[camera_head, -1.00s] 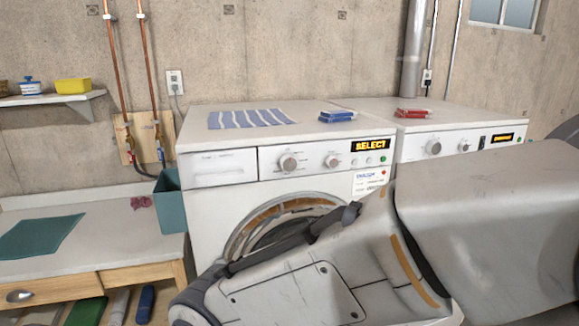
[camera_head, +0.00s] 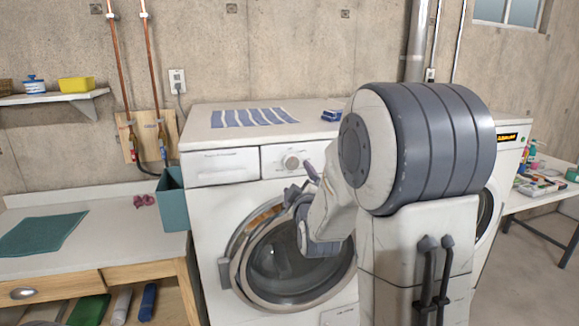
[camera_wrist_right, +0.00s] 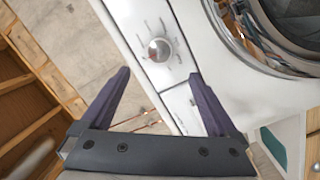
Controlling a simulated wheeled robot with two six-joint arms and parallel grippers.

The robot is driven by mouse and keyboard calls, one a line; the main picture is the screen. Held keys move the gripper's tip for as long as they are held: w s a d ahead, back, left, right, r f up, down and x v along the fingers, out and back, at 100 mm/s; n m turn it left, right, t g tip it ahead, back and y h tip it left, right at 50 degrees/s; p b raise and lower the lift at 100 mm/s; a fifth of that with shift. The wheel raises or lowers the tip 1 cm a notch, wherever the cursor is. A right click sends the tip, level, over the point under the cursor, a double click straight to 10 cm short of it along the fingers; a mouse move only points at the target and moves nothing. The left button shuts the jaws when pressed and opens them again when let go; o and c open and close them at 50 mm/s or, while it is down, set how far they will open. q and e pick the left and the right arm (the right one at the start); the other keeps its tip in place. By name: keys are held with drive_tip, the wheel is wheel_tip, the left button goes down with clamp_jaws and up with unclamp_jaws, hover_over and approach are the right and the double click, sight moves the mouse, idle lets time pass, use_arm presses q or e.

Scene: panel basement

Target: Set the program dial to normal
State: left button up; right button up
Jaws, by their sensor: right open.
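My right gripper (camera_head: 297,188) is in front of the panel, just below the dial. In the wrist view my right gripper (camera_wrist_right: 160,76) is open and empty, its dark fingers apart, with the dial between and past their tips. My arm hides the panel's right part, with the second knob and display. My left gripper is not in view.
The round door (camera_head: 290,265) is below the panel. A striped cloth (camera_head: 252,117) and a blue item (camera_head: 331,115) lie on top. A teal bin (camera_head: 172,205) stands at the left on a counter (camera_head: 130,245). A cluttered table (camera_head: 550,190) is at the right.

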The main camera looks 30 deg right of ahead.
sight(291, 164)
drive_tip(key=p+x, duration=0.4)
drive_tip(key=x, duration=0.5)
drive_tip(key=shift+r, duration=0.15)
drive_tip(key=shift+w+d, duration=0.25)
drive_tip(key=shift+w, duration=0.35)
drive_tip(key=c, duration=1.4)
